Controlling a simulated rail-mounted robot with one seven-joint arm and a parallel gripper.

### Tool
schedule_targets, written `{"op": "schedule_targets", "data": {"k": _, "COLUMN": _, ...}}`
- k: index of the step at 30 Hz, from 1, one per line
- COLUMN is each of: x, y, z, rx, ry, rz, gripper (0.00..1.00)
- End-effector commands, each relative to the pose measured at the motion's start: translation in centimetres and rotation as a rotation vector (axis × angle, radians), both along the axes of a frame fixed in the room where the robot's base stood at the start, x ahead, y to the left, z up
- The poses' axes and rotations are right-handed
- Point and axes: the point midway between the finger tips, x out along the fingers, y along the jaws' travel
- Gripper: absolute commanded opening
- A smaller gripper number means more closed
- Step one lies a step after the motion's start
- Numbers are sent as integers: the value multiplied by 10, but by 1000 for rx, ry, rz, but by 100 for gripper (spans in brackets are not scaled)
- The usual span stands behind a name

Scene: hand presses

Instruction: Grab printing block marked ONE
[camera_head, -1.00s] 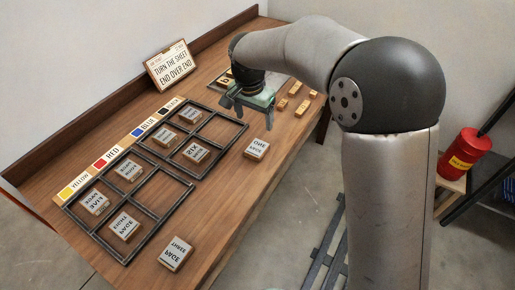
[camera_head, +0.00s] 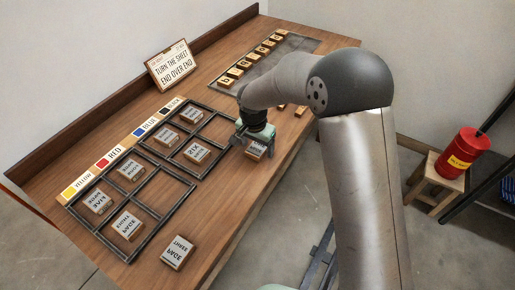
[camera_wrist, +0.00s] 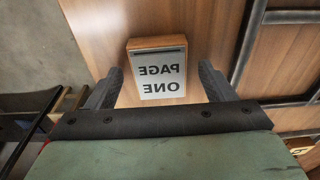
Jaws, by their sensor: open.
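The printing block marked ONE (camera_wrist: 162,72) lies on the wooden table, with mirrored "PAGE ONE" lettering on its pale top face. In the head view the block (camera_head: 256,151) is near the table's right edge, partly hidden by my gripper (camera_head: 254,143). In the wrist view my gripper (camera_wrist: 161,88) is open, with one dark finger on each side of the block. Gaps show between the fingers and the block's sides, so it is not gripped.
A black metal frame (camera_head: 158,153) holds several other blocks on the left. A block marked THREE (camera_head: 177,252) lies loose at the front. A row of wooden letter blocks (camera_head: 254,57) stands at the back. A sign (camera_head: 172,66) leans at the rear. Table is clear between the ONE and THREE blocks.

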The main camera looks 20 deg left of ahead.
Motion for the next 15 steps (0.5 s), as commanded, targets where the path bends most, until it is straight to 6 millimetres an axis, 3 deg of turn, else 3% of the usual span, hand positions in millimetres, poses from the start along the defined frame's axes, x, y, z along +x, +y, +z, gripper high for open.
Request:
{"op": "schedule_targets", "data": {"k": 5, "x": 0, "y": 0, "z": 0, "rx": 0, "ry": 0, "rz": 0, "gripper": 76}}
{"op": "schedule_targets", "data": {"k": 10, "x": 0, "y": 0, "z": 0, "rx": 0, "ry": 0, "rz": 0, "gripper": 29}}
{"op": "schedule_targets", "data": {"k": 15, "x": 0, "y": 0, "z": 1, "rx": 0, "ry": -1, "rz": 0, "gripper": 26}}
